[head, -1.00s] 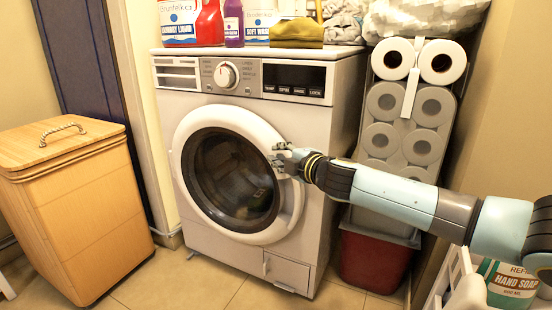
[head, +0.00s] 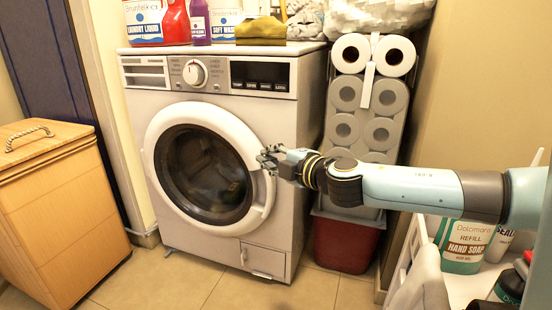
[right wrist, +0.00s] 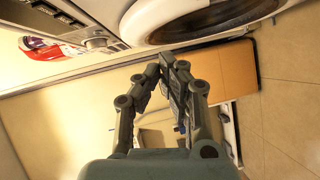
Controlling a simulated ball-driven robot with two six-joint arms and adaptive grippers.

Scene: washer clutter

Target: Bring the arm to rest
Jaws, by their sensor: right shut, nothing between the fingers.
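My right gripper (head: 268,158) is in front of the right edge of the washer door in the head view. Its arm comes in from the right, roughly level. In the right wrist view the fingers (right wrist: 170,62) come together at their tips with nothing between them. The washer (head: 215,150) is white, and its round door (head: 262,205) looks closed. I cannot tell whether the fingertips touch the door rim. My left gripper does not show.
A wooden hamper (head: 60,220) stands left of the washer. A rack of toilet rolls (head: 362,130) and a red bin (head: 345,245) stand to its right. A shelf with hand soap (head: 466,245) is below my right arm. Bottles (head: 175,22) stand on the washer. Floor in front is clear.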

